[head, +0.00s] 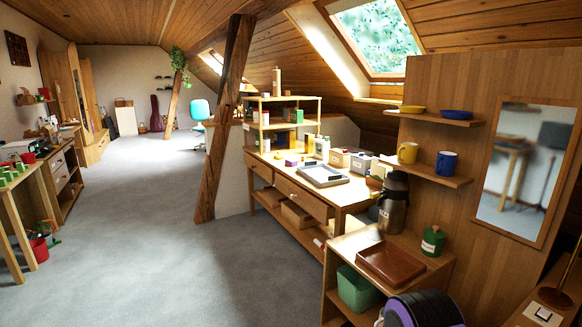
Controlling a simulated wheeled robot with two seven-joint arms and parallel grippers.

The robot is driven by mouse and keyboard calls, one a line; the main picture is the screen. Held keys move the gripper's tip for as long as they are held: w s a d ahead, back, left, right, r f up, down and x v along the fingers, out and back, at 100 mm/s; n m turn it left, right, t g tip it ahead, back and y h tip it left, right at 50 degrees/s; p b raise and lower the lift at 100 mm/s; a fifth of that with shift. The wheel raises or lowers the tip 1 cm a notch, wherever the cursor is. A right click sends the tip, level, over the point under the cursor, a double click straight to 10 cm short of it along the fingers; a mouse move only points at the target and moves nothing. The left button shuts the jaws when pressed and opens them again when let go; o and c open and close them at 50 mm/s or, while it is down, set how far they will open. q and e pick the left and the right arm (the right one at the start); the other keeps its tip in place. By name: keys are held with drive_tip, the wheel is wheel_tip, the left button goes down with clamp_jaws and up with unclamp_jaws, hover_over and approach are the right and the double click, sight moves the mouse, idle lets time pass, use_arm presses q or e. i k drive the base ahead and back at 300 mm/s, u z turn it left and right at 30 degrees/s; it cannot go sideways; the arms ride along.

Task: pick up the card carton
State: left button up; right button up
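Neither of my grippers is in the head view. I cannot say for sure which thing is the card carton. A tan, card-coloured box (297,214) sits on the low shelf under the wooden desk (285,177), partly hidden by the desk's front. Small grey-white boxes (340,158) stand on the desk top towards its back right. Small boxes (122,103) also stand far off by the back wall, too small to tell apart.
A slanted timber post (222,118) stands beside the desk. A low cabinet with a brown tray (390,262), a flask (393,203) and a green jar (433,240) is at right front. A workbench (62,172) lines the left. The grey floor (150,230) between is clear.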

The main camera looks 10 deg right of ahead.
sight(291, 162)
drive_tip(key=u, duration=0.6)
drive_tip(key=i, duration=2.3)
drive_tip(key=u, duration=0.25)
drive_tip(key=i, duration=1.85)
drive_tip(key=z, duration=0.7)
drive_tip(key=i, duration=0.9)
drive_tip(key=z, duration=1.8)
drive_tip(key=i, duration=0.9)
drive_tip(key=z, duration=0.7)
